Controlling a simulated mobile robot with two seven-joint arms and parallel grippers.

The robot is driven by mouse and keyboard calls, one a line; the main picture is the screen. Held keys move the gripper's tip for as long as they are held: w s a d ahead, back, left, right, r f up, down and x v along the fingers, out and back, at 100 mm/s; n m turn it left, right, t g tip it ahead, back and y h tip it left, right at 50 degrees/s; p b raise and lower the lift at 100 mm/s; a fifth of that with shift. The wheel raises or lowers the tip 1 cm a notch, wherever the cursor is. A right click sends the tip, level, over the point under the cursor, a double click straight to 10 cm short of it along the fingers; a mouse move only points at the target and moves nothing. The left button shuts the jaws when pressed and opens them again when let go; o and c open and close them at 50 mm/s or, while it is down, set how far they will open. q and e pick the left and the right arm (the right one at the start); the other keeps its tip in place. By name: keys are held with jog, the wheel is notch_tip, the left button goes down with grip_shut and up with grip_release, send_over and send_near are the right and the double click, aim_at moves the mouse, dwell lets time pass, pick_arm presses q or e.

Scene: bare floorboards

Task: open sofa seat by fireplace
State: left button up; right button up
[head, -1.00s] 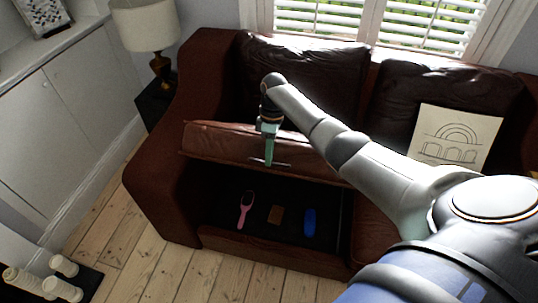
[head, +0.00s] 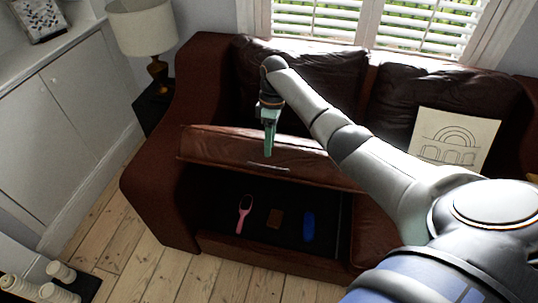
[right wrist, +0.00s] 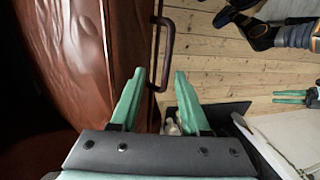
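The brown leather sofa's left seat (head: 215,143) is tilted up in the head view, with a dark storage space open below it. A thin bar handle (head: 268,167) is on the seat's front; it also shows in the right wrist view (right wrist: 166,52). My right gripper (head: 268,154) is just above the handle. In the right wrist view its two green fingers (right wrist: 158,75) are apart with nothing between them, and the handle lies beyond the tips. Green fingers of what looks like my left gripper (right wrist: 290,97) show small at the right edge; their gap is unclear.
A pink hairbrush (head: 243,213), a brown item (head: 274,217) and a blue item (head: 309,226) lie in the storage space. A lamp (head: 143,30) stands left of the sofa. A drawing (head: 452,140) leans on the right seat. Floorboards (head: 150,262) are clear in front.

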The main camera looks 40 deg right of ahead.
jog(key=s+v, duration=0.1)
jog(key=v, duration=0.5)
jog(key=shift+w+r, duration=0.4)
jog(key=shift+w, duration=0.15)
